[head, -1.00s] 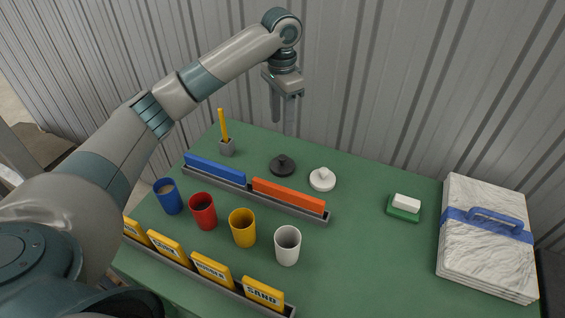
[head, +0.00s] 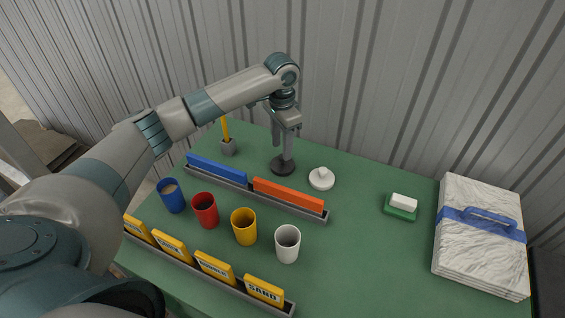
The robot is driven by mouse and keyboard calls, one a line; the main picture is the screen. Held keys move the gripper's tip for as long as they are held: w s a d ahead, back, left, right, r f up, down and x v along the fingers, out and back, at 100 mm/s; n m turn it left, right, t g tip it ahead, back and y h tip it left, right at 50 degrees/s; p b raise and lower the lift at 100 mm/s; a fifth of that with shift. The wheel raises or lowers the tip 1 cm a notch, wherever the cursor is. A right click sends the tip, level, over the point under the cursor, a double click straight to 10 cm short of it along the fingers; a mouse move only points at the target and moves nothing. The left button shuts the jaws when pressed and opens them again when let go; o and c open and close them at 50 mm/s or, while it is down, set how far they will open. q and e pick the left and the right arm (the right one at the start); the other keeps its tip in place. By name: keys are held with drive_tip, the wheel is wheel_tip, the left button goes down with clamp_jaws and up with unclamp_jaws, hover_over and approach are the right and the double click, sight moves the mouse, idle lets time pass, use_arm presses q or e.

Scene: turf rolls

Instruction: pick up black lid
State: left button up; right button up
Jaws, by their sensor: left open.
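The black lid (head: 281,168) is a round dark disc lying on the green table, behind the gap between the blue and orange bars. My left gripper (head: 282,152) points down right over it, with its fingers apart. The near finger hides the lid's knob and part of its disc. I cannot tell whether the fingers touch the lid. My right gripper is not in the head view.
A white lid (head: 321,179) lies just right of the black lid. A grey tray (head: 240,191) with blue and orange bars runs in front. A grey holder (head: 228,148) with a yellow stick stands left. Several cups, including a white cup (head: 287,244), stand nearer.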

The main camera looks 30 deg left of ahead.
sight(281, 156)
use_arm(q)
drive_tip(key=shift+f+p, duration=0.45)
wheel_tip(281, 156, down, 3)
drive_tip(key=shift+f+p, duration=0.1)
drive_tip(key=shift+p, duration=0.6)
drive_tip(key=shift+f, duration=0.55)
clamp_jaws()
